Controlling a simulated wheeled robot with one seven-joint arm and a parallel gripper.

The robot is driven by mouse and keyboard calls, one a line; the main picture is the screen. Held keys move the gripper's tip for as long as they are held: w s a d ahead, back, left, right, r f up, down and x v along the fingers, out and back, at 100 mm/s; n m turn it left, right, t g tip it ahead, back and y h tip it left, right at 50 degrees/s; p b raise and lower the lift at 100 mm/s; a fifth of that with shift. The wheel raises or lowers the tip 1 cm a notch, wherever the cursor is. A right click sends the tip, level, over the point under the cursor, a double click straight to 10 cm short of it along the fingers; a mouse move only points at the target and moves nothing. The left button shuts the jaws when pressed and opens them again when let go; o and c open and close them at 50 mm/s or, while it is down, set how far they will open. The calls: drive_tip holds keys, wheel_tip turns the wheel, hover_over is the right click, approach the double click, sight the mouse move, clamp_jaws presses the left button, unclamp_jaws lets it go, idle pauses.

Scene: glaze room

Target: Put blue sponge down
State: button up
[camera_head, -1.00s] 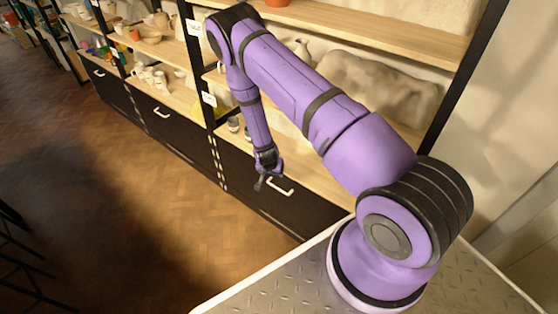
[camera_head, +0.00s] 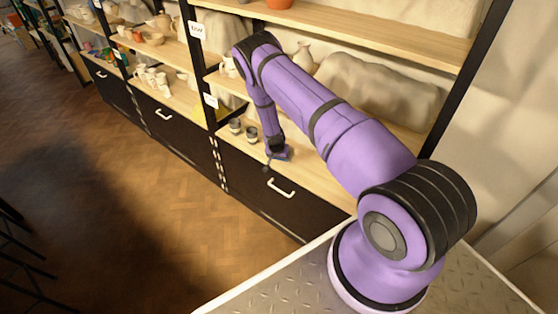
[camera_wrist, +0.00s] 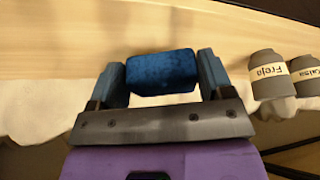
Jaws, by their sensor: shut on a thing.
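The blue sponge (camera_wrist: 162,73) is between the two fingers of my gripper (camera_wrist: 162,80) in the wrist view, and both fingers press against its ends. In the head view my gripper (camera_head: 276,156) is at the front of the lower wooden shelf (camera_head: 315,190), above the black drawer front. A small blue patch shows there beside the gripper. The wrist view shows bare pale wood (camera_wrist: 60,40) beyond the sponge. I cannot tell whether the sponge touches the shelf.
Two grey jars stand close by on the shelf; one is labelled Freja (camera_wrist: 270,75), the other Kaisa (camera_wrist: 304,76). Pale draped cloth (camera_wrist: 35,118) shows in the wrist view. A black drawer with a white handle (camera_head: 281,188) is below. Shelf wood right of my gripper is clear.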

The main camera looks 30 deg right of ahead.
drive_tip(key=shift+w+d, duration=0.35)
drive_tip(key=shift+w, duration=0.05)
drive_tip(key=shift+w+d+f, duration=0.1)
drive_tip(key=shift+w+f, duration=0.05)
drive_tip(key=shift+f, duration=1.65)
drive_tip(key=shift+f, duration=0.1)
drive_tip(key=o, duration=0.8)
drive_tip(key=v, duration=1.2)
drive_tip(key=shift+w, duration=0.1)
